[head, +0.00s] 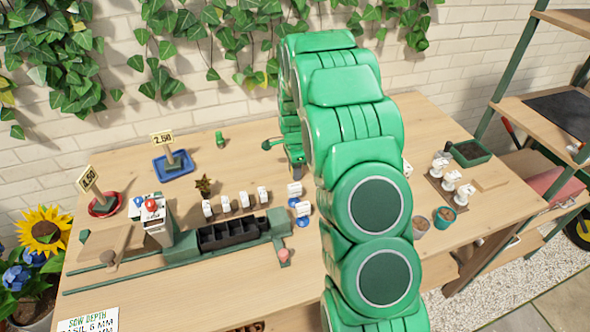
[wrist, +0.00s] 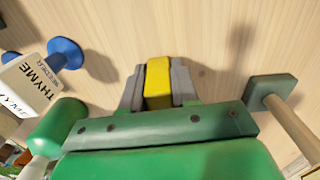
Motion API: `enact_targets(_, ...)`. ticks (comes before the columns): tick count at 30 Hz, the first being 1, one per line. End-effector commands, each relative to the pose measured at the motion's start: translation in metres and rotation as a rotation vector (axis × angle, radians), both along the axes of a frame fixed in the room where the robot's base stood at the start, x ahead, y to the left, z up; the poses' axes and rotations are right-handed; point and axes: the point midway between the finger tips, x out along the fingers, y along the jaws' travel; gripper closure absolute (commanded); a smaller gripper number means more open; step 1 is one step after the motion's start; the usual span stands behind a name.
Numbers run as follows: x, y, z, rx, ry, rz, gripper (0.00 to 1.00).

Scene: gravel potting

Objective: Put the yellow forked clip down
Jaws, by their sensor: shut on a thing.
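The yellow forked clip (wrist: 158,82) is between the grey fingers of my gripper (wrist: 159,86) in the wrist view. The fingers are shut on it, and wood tabletop shows beyond its end. The gap between clip and table cannot be judged. In the head view my gripper (head: 296,160) is over the back middle of the table (head: 250,155), partly behind my arm. The clip cannot be made out there.
White blocks on blue bases (head: 295,190) stand near my gripper; one reads THYME (wrist: 30,85). A black tray (head: 228,235) sits in the green rail fixture. A blue tray (head: 173,165) stands back left. Bare wood lies between. My arm hides the table's right middle.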

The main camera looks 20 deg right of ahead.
Motion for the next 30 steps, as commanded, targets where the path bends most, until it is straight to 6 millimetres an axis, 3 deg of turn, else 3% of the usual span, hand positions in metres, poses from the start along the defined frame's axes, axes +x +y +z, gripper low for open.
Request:
enact_targets(3, 0.000, 0.000, -0.002, 0.000, 0.000, 0.000, 1.00)
enact_targets(4, 0.000, 0.000, -0.002, 0.000, 0.000, 0.000, 0.68)
enact_targets(9, 0.000, 0.000, -0.002, 0.000, -0.001, 0.000, 0.45)
enact_targets(22, 0.000, 0.000, 0.003, 0.000, -0.001, 0.000, 0.45)
enact_targets(30, 0.002, -0.001, 0.035, -0.001, -0.007, -0.001, 0.45)
